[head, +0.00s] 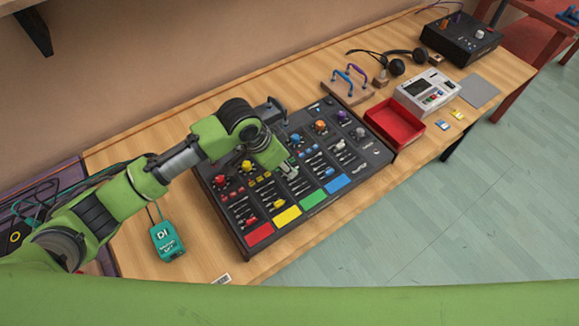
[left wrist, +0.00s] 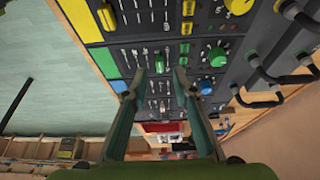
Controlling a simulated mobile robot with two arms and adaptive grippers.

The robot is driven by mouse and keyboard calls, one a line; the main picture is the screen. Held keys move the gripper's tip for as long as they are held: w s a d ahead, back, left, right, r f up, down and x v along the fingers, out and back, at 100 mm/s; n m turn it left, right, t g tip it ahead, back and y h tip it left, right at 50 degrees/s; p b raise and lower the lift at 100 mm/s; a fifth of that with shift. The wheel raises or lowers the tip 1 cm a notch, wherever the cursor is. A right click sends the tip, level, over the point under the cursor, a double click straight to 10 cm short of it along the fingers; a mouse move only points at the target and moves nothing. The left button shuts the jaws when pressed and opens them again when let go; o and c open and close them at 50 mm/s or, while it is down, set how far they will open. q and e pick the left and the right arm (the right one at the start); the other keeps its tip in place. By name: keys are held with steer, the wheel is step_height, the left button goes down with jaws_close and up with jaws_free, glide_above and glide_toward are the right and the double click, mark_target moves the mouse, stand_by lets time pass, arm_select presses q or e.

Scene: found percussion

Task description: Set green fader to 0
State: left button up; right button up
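The dark mixer panel (head: 350,181) lies on the wooden table, with red, yellow, green and blue pads along its front edge. The green pad (head: 312,199) ends the green channel; it also shows in the left wrist view (left wrist: 103,62). A green knob (left wrist: 215,57) sits farther up that channel, and a small green fader cap (left wrist: 160,63) seems to show between the fingertips. My left gripper (left wrist: 160,74) points down over the green channel, its two fingers apart. In the head view, my left gripper (head: 289,171) hides part of the channel; contact cannot be told. My right gripper is not in view.
A red tray (head: 393,122), a white device (head: 428,92) and a small stand with blue and purple handles (head: 348,92) are to the right. A teal DI box (head: 166,241) lies to the left. Dark handles (left wrist: 295,75) rise at the panel's back.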

arm_select(q)
steer(key=shift+x, duration=2)
steer(key=shift+c, duration=0.4)
